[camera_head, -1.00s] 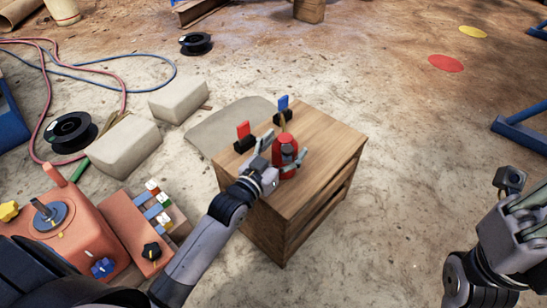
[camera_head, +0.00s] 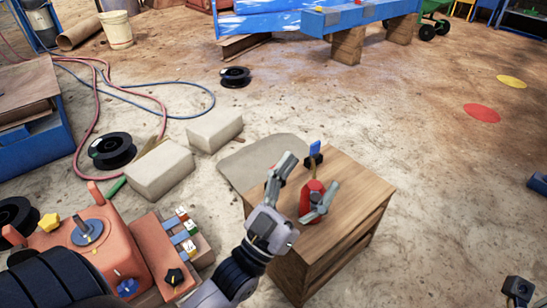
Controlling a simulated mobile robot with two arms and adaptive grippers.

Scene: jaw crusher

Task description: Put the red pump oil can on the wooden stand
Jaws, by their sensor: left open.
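The red pump oil can (camera_head: 309,197) stands upright on top of the wooden stand (camera_head: 362,193). Only a small dark part of my right gripper (camera_head: 518,290) shows at the bottom right corner, away from the stand.
An orange control box (camera_head: 108,245) is at the lower left. Pale blocks (camera_head: 160,172), cable spools (camera_head: 112,150) and hoses lie on the floor. The floor right of the stand is clear.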

